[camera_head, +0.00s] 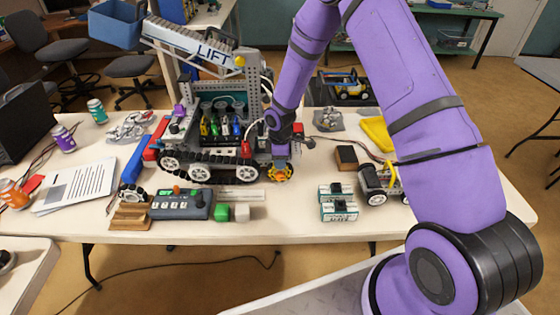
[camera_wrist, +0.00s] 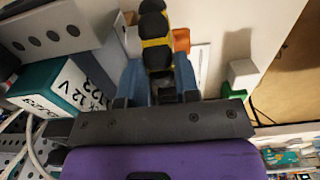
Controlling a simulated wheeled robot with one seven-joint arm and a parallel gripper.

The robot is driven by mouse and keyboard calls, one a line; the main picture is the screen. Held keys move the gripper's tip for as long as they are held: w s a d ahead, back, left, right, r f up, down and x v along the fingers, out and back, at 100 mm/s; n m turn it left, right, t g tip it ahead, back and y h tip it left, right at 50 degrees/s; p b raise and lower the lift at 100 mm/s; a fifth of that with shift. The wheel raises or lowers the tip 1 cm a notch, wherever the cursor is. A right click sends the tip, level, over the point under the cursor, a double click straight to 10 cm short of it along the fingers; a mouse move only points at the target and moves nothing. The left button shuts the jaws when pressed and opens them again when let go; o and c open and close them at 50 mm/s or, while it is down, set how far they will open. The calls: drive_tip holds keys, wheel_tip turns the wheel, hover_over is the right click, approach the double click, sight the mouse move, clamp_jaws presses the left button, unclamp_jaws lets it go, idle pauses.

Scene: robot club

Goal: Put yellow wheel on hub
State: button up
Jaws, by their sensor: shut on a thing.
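The yellow wheel (camera_head: 280,173), with black rollers around its rim, is at the front right corner of the tracked robot (camera_head: 215,130) on the table. My gripper (camera_head: 280,158) is above it, pointing down and shut on it. In the wrist view the yellow wheel (camera_wrist: 156,50) sits between the blue fingers of my gripper (camera_wrist: 160,78). The wheel is upright and very close to the robot's side. I cannot tell whether it touches a hub, because the wheel and gripper hide that spot.
Teal-and-white boxes (camera_head: 338,206) and a small wheeled vehicle (camera_head: 380,184) stand at the right. The tabletop between the wheel and those boxes is clear.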

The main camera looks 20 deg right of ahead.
drive_tip(key=shift+w, duration=0.1)
drive_tip(key=o, duration=1)
drive_tip(key=shift+c, duration=0.2)
drive_tip(key=shift+r, duration=0.15)
drive_tip(key=shift+r, duration=3.35)
